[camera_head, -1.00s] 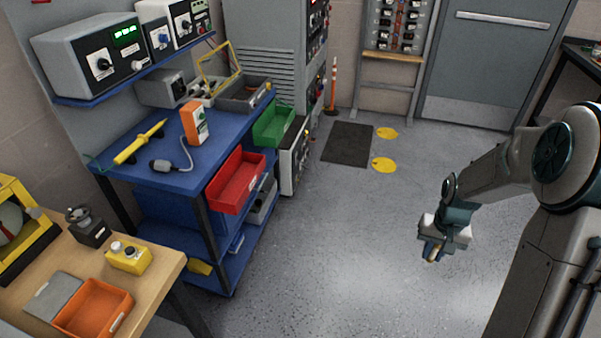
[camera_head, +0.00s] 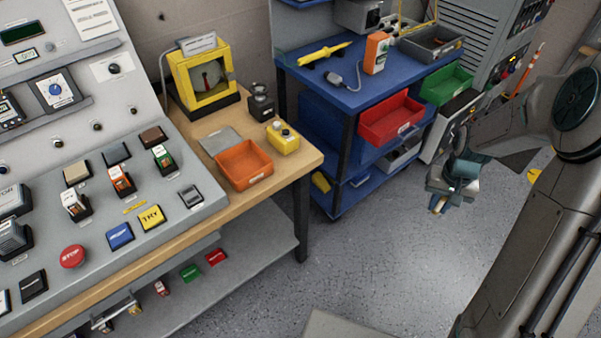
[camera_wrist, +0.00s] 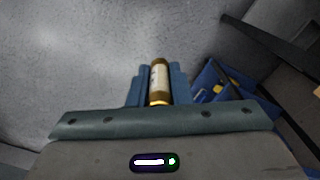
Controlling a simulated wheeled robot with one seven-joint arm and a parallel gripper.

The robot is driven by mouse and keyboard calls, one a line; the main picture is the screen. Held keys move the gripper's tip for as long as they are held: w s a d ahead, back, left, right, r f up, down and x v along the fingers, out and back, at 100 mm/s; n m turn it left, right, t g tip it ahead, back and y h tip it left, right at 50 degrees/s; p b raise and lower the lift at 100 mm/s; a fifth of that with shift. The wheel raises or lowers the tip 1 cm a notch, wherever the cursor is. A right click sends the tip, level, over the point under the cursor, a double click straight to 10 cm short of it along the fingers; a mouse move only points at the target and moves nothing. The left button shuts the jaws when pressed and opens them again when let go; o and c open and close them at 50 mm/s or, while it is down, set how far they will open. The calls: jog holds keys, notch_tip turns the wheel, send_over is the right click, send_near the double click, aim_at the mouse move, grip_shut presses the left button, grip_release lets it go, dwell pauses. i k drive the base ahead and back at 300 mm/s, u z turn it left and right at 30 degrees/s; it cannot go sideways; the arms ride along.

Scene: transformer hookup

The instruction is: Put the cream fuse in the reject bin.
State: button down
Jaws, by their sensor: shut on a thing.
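My gripper (camera_head: 438,206) is shut on the cream fuse (camera_wrist: 159,80), a small cylinder with brassy ends held between the blue fingers in the wrist view. In the head view the gripper hangs over open floor, right of the blue cart, and the fuse is too small there to make out clearly. A red bin (camera_head: 391,119) hangs on the front of the cart, up and left of the gripper. A green bin (camera_head: 446,84) hangs beside it. An orange tray (camera_head: 244,166) sits on the wooden bench. I cannot read which is the reject bin.
The blue cart (camera_head: 342,94) carries a yellow tool, an orange meter and a grey tray. The wooden bench (camera_head: 308,157) with a grey control console stands at the left; its corner juts toward the floor. The floor (camera_head: 370,250) between bench and my arm is clear.

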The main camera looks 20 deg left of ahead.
aim_at(245, 169)
jog(key=u, duration=1.45)
